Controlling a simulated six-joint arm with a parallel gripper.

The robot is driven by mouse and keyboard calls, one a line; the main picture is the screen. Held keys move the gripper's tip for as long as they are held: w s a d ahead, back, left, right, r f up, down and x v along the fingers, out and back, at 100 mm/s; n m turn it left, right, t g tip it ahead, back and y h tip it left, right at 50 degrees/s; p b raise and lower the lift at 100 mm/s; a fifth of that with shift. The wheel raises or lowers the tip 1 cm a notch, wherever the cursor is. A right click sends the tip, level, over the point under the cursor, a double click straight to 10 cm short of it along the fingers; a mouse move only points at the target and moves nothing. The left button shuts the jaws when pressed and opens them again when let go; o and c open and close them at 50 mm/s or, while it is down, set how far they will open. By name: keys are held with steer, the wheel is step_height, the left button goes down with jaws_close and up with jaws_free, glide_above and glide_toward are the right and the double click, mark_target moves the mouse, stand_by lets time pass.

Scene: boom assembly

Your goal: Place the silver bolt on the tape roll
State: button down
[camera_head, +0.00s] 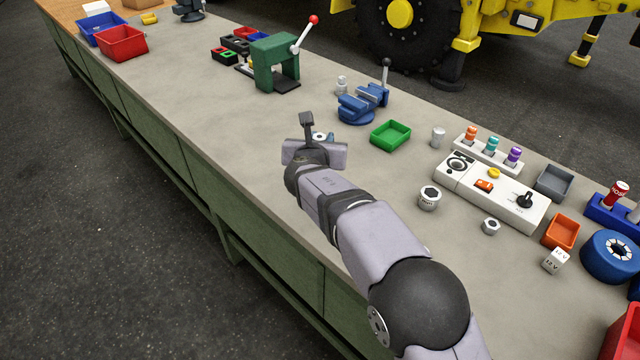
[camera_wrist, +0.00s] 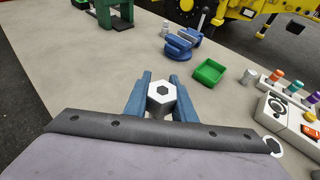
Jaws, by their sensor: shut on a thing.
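My gripper (camera_wrist: 160,98) is shut on the silver bolt (camera_wrist: 160,93). The bolt's hexagonal head, with a dark recess in its middle, shows between the two blue fingers in the wrist view. A thick blue ring, which looks like the tape roll (camera_head: 596,262), lies flat at the right of the head view, far from my gripper. Its centre is pale with dark marks. The tape roll is not in the wrist view.
A green tray (camera_head: 390,135) and blue vise (camera_head: 362,104) stand beyond my gripper.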

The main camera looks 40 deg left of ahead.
steer(key=shift+f+b, duration=0.6)
steer(key=shift+f, duration=4.35)
steer(key=shift+f, duration=0.1)
steer(key=c, duration=1.5)
jaws_free()
steer(key=b+v, duration=0.3)
steer(key=v, duration=0.9)
